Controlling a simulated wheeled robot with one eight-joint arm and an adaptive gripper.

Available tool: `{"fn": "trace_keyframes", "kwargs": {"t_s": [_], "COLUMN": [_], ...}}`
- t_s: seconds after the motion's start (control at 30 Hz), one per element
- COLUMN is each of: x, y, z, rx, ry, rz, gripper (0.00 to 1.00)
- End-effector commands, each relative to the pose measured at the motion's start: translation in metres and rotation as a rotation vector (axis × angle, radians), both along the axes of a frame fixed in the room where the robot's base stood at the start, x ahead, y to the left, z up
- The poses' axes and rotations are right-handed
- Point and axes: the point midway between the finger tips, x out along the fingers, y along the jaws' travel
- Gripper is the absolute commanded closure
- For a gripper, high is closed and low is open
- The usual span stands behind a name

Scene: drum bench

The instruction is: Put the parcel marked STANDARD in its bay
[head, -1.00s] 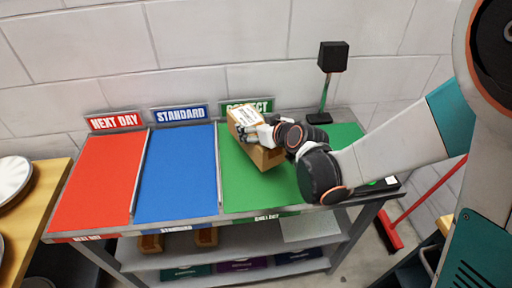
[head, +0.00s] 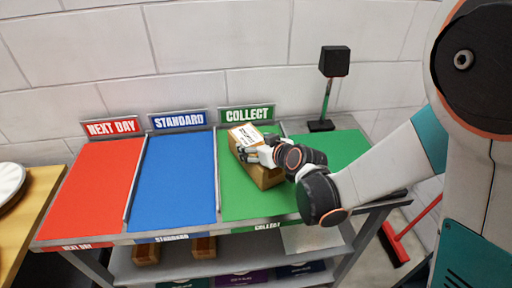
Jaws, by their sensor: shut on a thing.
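A brown cardboard parcel (head: 264,175) with a white label (head: 246,136) is at the green COLLECT bay (head: 238,203). The label's print is too small to read. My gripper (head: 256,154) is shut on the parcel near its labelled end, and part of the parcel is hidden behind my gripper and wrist. The parcel looks low over the green surface; I cannot tell whether it touches it. The blue STANDARD bay (head: 176,185) lies just left of the green one and is empty. Its blue sign (head: 180,120) stands at the back edge.
The red NEXT DAY bay (head: 92,190) at the left is empty. A thin metal divider (head: 137,178) separates red from blue. A black box on a post (head: 334,62) stands at the back right. Brown boxes (head: 204,247) lie on the shelf below. A wooden table (head: 40,213) is at left.

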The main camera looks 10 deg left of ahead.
Motion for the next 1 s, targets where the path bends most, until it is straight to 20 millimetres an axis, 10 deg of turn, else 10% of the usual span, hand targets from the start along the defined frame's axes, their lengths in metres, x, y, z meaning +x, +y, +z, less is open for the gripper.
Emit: {"fn": "trace_keyframes", "kwargs": {"t_s": [0.1,0.13,0.2,0.73,1.0], "x": [0.000,0.000,0.000,-0.001,-0.034], "y": [0.000,0.000,0.000,-0.001,-0.030], "z": [-0.003,-0.004,-0.003,0.002,0.027], "rx": [0.000,0.000,0.000,0.000,0.000], "ry": [-0.001,0.000,0.000,0.000,0.001], "rz": [-0.001,0.000,0.000,0.000,-0.001], "gripper": [0.92,0.25,0.09,0.07,0.07]}}
